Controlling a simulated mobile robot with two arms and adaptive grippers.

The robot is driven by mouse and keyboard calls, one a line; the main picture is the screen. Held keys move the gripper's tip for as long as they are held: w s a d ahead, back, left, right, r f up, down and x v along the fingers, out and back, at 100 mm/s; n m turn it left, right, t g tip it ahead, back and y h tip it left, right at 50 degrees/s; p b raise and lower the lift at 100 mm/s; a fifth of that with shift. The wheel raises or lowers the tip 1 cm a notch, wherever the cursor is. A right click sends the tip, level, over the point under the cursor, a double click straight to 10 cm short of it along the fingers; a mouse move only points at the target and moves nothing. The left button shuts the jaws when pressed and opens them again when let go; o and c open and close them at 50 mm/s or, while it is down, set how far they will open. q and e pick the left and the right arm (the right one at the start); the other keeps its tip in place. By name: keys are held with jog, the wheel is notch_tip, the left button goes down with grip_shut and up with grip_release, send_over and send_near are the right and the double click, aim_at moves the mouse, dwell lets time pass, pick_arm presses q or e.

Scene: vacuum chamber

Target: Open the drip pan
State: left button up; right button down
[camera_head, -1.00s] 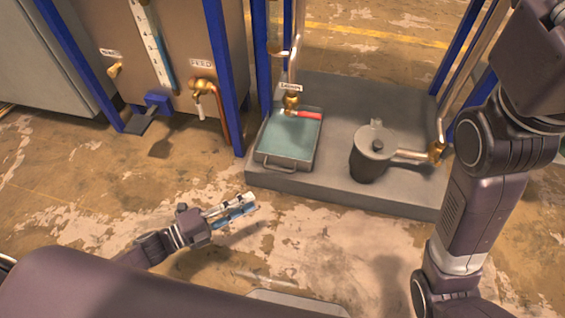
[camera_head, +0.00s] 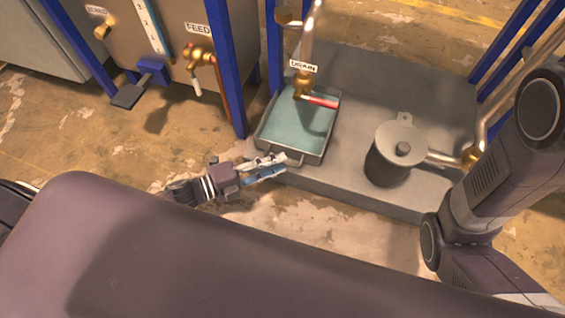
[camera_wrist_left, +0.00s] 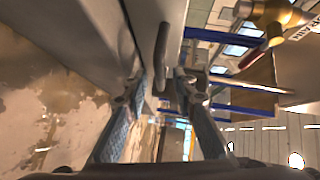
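The drip pan (camera_head: 318,155) is a grey tray with a teal interior, sitting on the grey platform under the drain valve. In the head view my left gripper (camera_head: 282,164) is at the pan's front edge and covers most of its handle. In the left wrist view the handle (camera_wrist_left: 162,50) is a dark bar on the pan's front face. It lies between the two spread fingers of my left gripper (camera_wrist_left: 160,92), with a gap on each side. The left gripper is open. My right gripper is out of view; only part of the right arm shows.
The drain valve (camera_head: 302,84) with its red lever (camera_head: 322,101) hangs over the pan. A grey lidded pot (camera_head: 394,155) stands to the right on the platform (camera_head: 362,85). Blue posts (camera_head: 274,45) rise behind. The floor in front of the platform is clear.

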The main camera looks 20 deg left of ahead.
pick_arm(q)
jog(key=shift+b+x, duration=0.3)
jog(key=shift+x, duration=0.75)
jog(key=shift+c, duration=0.2)
grip_shut()
